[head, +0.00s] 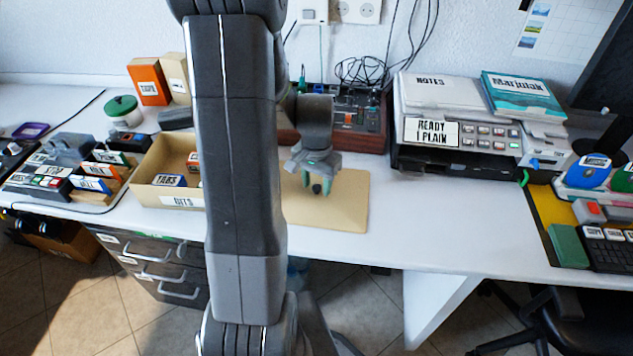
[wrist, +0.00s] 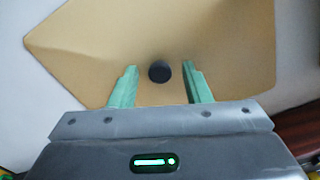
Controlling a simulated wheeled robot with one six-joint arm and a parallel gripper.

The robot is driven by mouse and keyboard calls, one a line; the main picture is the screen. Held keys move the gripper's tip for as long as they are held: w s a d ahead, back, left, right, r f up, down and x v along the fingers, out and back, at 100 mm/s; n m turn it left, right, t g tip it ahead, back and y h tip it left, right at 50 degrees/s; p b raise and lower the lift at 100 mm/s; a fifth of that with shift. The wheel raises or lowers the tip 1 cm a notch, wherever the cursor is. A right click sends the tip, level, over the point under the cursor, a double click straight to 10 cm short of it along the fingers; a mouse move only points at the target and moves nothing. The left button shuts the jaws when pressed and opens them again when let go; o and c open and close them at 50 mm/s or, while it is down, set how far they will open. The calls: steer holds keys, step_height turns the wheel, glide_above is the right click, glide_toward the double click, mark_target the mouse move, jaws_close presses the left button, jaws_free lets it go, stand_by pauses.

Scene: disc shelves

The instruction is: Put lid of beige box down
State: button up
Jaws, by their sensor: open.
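The beige lid (head: 350,205) is a flat panel with a small dark knob (head: 316,189). It appears to lie flat on the white table, partly hidden by my arm in the head view. In the wrist view the lid (wrist: 225,45) fills much of the picture, with the round black knob (wrist: 159,71) near its middle. My gripper (head: 318,192) is open over the lid. Its green fingers stand on either side of the knob, with visible gaps. The beige box (head: 181,201) is open-topped left of my arm, with small labelled items inside; its right part is hidden.
A brown-sided device (head: 355,125) with cables stands behind the lid. A printer (head: 450,105) stands at the back right. Open trays (head: 95,205) and a green-lidded jar (head: 123,110) are at left. The white table (head: 440,225) is clear right of the lid.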

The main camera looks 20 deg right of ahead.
mark_target(316, 187)
step_height(316, 187, up, 12)
steer(key=p, duration=0.1)
stand_by(0.5)
step_height(316, 187, down, 12)
steer(key=shift+f+b, duration=0.1)
steer(key=shift+b, duration=0.55)
steer(key=shift+w+r, duration=0.1)
steer(key=shift+r, duration=0.2)
steer(key=shift+r+p, duration=0.3)
steer(key=shift+r, duration=1.2)
